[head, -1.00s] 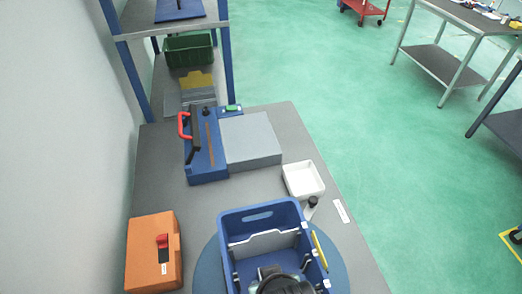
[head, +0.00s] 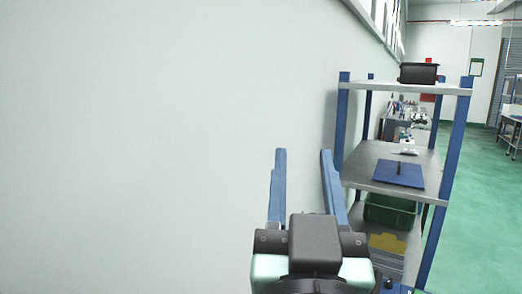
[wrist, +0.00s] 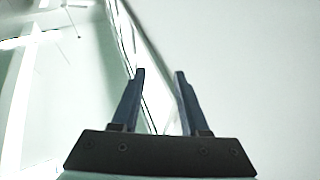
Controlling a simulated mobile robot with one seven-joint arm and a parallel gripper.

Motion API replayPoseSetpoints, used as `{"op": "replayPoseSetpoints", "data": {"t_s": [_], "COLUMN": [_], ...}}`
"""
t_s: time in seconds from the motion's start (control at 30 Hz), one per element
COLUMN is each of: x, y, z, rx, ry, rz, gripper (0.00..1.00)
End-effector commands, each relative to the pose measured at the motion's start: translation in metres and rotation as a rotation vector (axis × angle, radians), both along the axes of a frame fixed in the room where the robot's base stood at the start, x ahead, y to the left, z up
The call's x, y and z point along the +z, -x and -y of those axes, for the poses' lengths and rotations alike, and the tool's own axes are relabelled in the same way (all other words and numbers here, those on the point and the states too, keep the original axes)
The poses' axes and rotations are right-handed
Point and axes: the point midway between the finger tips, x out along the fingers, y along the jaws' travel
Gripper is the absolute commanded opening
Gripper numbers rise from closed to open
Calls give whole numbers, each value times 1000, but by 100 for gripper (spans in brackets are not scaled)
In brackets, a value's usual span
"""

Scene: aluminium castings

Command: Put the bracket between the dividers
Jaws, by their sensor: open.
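My gripper (head: 303,152) is open and empty in the head view, raised in front of a plain pale wall with its two blue fingers pointing up. In the wrist view my gripper (wrist: 160,72) also shows open, with nothing between the fingers and only wall and ceiling beyond. No bracket can be made out in either current view. The blue crate with the light dividers is outside both current views.
A shelf rack with blue posts (head: 455,150) stands at the right. It holds a black bin (head: 418,73) on top, a blue board (head: 398,174) on the middle shelf and a green crate (head: 390,212) lower down. Green floor (head: 465,220) lies beyond.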

Motion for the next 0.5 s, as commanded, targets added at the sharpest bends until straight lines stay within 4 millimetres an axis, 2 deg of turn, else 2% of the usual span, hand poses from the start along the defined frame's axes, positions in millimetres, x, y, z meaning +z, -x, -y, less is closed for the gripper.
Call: {"op": "replayPoseSetpoints", "data": {"t_s": [0.03,0.1,0.2,0.3,0.5], "x": [37,72,103,116,117], "y": [14,33,53,64,66], "z": [-17,-31,-44,-49,-50], "rx": [32,63,90,101,104], "ry": [13,22,28,30,30], "rz": [113,233,346,398,405], "gripper": [44,44,44,44,44]}}
